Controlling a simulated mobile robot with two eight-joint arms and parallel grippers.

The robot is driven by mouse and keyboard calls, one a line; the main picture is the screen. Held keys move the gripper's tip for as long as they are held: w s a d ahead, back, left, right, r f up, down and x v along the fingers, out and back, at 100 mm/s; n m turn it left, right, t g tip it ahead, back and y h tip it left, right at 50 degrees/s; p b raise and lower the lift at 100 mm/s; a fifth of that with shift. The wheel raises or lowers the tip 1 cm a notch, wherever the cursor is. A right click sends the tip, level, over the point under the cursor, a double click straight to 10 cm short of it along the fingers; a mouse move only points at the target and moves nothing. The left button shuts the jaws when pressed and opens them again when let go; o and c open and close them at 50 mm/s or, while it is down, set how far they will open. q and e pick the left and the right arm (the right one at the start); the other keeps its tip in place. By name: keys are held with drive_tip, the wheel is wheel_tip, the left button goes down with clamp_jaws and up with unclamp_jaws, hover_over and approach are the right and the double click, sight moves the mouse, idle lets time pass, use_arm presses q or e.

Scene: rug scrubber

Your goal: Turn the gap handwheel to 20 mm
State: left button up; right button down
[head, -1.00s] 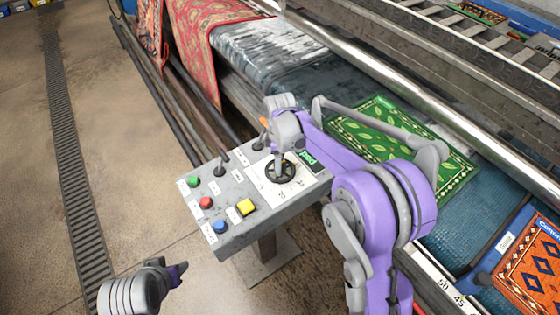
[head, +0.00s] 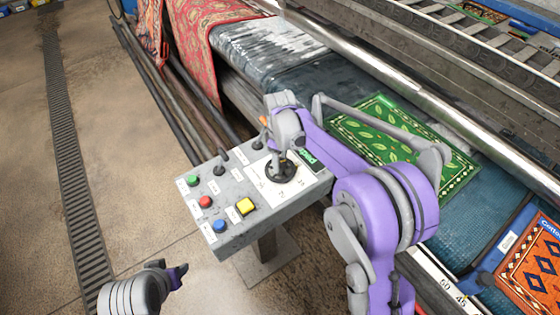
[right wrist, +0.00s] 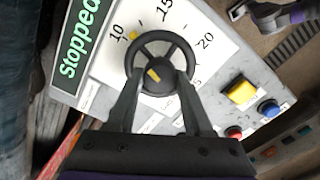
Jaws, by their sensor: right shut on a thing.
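The dark gap handwheel (head: 281,168) sits on a white dial plate on the grey control panel (head: 240,222). In the right wrist view the handwheel (right wrist: 187,50) shows as a spoked ring. Its hub carries a yellow mark, and a small yellow mark at its rim lies near the dial's 10. The numbers 10, 15 and 20 are readable on the dial plate (right wrist: 205,62). My right gripper (right wrist: 160,82) is shut on the handwheel from above, with its fingers at the near part of the wheel. My left gripper (head: 178,276) is low at the left, away from the panel; its jaws are unclear.
Green, red, blue and yellow buttons and two black levers share the panel. A display (right wrist: 80,42) reads "stopped". A green leaf-patterned rug (head: 390,135) lies on the machine behind my right arm. Open floor (head: 130,150) lies left of the panel.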

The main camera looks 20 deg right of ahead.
drive_tip(key=m+b, duration=0.1)
drive_tip(key=m, duration=0.3)
drive_tip(key=shift+m, duration=0.3)
drive_tip(key=m, duration=0.5)
drive_tip(key=shift+b, duration=0.35)
drive_tip(key=m, duration=0.5)
drive_tip(key=shift+m, duration=0.4)
drive_tip(key=shift+m+b, duration=0.4)
drive_tip(key=shift+m, duration=2.2)
drive_tip(key=shift+c, duration=1.5)
unclamp_jaws()
drive_tip(key=shift+r, duration=0.1)
